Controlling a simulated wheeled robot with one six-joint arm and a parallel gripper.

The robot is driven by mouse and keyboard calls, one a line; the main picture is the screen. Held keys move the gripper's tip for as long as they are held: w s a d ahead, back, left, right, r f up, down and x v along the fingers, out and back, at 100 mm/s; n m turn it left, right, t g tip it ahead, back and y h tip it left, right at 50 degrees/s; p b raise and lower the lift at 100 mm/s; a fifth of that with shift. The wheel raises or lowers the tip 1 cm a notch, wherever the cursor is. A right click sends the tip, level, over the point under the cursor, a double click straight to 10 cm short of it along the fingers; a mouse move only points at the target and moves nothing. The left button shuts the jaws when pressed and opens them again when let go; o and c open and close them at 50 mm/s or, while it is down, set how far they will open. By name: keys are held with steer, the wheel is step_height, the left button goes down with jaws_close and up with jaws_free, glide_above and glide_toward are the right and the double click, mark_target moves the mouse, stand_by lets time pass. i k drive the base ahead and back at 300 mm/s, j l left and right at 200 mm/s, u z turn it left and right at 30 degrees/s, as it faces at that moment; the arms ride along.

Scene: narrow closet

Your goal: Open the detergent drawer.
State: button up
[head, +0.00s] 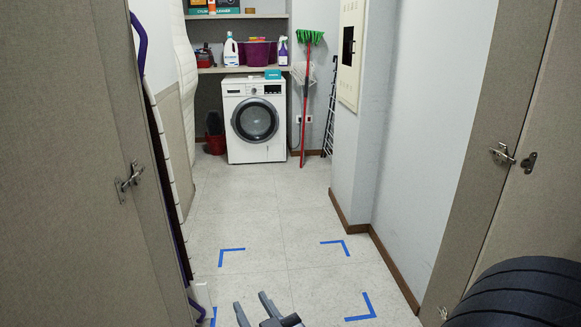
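A white washing machine (255,150) stands against the far wall at the end of the closet, under a shelf. Its round dark door faces me and looks closed. The detergent drawer (235,88) is at the upper left of its front and looks flush with the panel; it is too small to see in detail. My gripper (251,299) is at the bottom edge of the head view, far from the machine. Its two fingers are apart, with nothing visible between them.
Grey door panels (60,180) with latches flank me on both sides. A black tire (520,295) is at the lower right. Blue tape corners (231,250) mark the floor. A green broom with a red handle (306,100) stands right of the machine. The middle floor is clear.

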mark_target(235, 88)
steer(key=i+u, duration=0.1)
steer(key=i, duration=0.45)
steer(key=i+l+u, duration=0.1)
steer(key=i, duration=0.5)
steer(key=i+l+u, duration=0.1)
steer(key=i, duration=0.45)
steer(key=i+u, duration=0.2)
steer(key=i, duration=0.65)
steer(key=i+l+u, duration=0.2)
steer(key=i, duration=0.65)
steer(key=i+j+z, duration=0.1)
steer(key=i, duration=0.5)
steer(key=i+j, duration=0.15)
steer(key=i, duration=0.4)
steer(key=i+j+z, duration=0.15)
steer(key=i, duration=0.45)
steer(key=i+j+z, duration=0.2)
steer(key=i+z, duration=0.3)
steer(key=i+j+z, duration=0.95)
steer(key=j+u, duration=0.1)
steer(key=j, duration=0.3)
steer(key=i+j, duration=0.15)
steer(key=j, duration=0.2)
steer(key=j+u, duration=0.15)
steer(key=j, duration=0.25)
steer(key=i, duration=0.05)
